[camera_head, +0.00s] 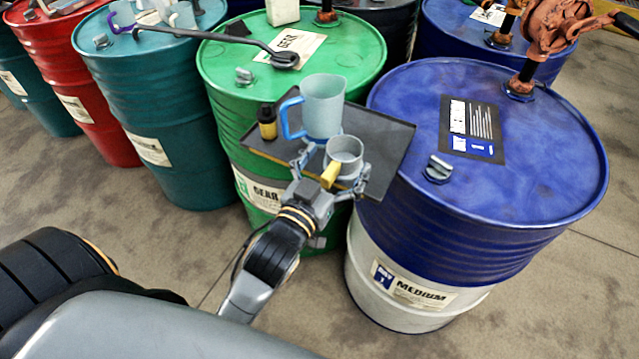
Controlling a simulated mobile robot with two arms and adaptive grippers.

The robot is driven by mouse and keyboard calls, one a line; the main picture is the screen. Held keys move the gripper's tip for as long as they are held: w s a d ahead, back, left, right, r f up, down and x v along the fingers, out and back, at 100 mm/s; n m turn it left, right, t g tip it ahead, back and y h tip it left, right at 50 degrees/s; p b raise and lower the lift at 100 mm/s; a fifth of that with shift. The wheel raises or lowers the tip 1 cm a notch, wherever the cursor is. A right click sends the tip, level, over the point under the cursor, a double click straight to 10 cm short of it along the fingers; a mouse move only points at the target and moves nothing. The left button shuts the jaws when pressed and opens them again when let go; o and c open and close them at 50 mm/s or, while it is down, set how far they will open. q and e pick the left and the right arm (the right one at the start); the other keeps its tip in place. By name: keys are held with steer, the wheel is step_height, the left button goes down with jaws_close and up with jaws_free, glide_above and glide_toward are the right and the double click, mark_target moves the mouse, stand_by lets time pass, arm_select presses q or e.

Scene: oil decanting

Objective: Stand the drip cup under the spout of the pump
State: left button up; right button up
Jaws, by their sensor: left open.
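A small grey cup (345,152), which looks like the drip cup, stands upright on a dark tray (393,143) between the green and blue drums. A yellow tab or handle (331,174) shows at its near side. My left gripper (332,168) is open at the near side of the cup, with its fingers spread to either side; I cannot tell whether they touch it. The rusty orange pump (550,32) stands on a blue drum at the upper right. Its spout is hard to make out. My right gripper is out of view.
A clear measuring jug (323,106) with a blue handle stands right behind the cup. A small dark bottle with a yellow band (267,122) stands on the tray's left. The blue drum (400,110) has a bung cap (438,168) and mostly clear top. A green drum (225,70) carries a wrench-like tool (284,59).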

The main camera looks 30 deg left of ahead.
mark_target(324, 180)
arm_select(q)
steer(key=s+b, duration=0.1)
steer(key=s, duration=0.8)
steer(key=shift+s+a, duration=0.15)
steer(key=shift+s, duration=0.25)
